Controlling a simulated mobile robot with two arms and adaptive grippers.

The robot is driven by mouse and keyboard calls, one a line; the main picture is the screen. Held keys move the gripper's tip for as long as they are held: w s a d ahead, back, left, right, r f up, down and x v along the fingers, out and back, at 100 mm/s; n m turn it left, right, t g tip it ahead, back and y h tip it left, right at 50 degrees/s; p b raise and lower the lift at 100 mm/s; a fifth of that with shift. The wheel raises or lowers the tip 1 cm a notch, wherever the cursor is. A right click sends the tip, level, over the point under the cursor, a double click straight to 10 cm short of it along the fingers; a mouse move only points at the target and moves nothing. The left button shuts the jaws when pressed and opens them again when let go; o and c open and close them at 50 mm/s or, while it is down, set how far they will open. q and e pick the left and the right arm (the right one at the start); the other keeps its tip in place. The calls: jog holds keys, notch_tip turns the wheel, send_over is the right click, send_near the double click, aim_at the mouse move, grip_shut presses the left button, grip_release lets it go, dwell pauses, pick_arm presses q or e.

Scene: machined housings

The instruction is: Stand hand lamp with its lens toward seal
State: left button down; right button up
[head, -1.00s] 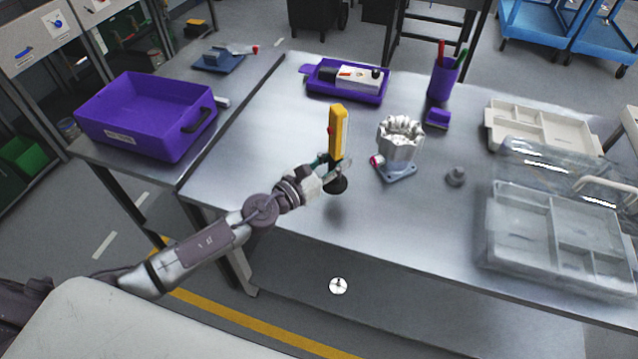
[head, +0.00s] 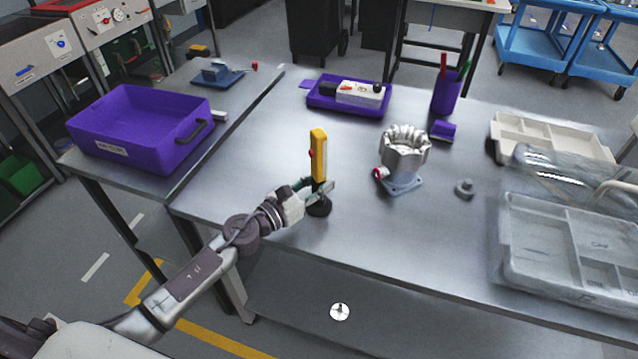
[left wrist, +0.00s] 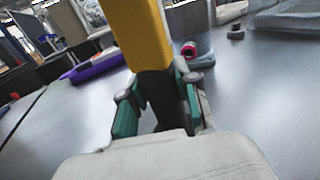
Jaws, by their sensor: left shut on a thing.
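The hand lamp (head: 318,157) is a yellow bar with a black round foot and a small red spot on its left side. My left gripper (head: 314,188) is shut on its dark lower part and holds it upright near the table's front edge. Its foot is at or just above the table; I cannot tell if it touches. The lamp also fills the upper middle of the left wrist view (left wrist: 142,35). The lens is not clearly visible.
A purple bin (head: 140,135) stands on the left table. A purple tray (head: 322,101) with a device, a pen cup (head: 446,92) and a small grey part (head: 464,188) are on the main table. Pale organizers (head: 550,240) fill the right. The table between lamp and housing is clear.

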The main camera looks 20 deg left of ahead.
pick_arm(q)
jog(key=c, duration=0.8)
grip_release()
jog(key=shift+f, duration=0.15)
jog(key=shift+c, duration=0.2)
jog(key=shift+r+p, duration=0.3)
jog(key=shift+r, duration=0.05)
jog(key=b+v, duration=0.1)
jog(key=v, duration=0.2)
jog(key=b+v, duration=0.1)
jog(key=v, duration=0.3)
jog(key=b+v, duration=0.1)
jog(key=v, duration=0.2)
jog(key=shift+s+a+f+b, duration=0.15)
jog(key=shift+s+f+b, duration=0.2)
jog(key=shift+b, duration=0.05)
jog(key=shift+s+a+r, duration=0.25)
jog(key=shift+s+a, duration=0.05)
jog(key=shift+s, duration=0.25)
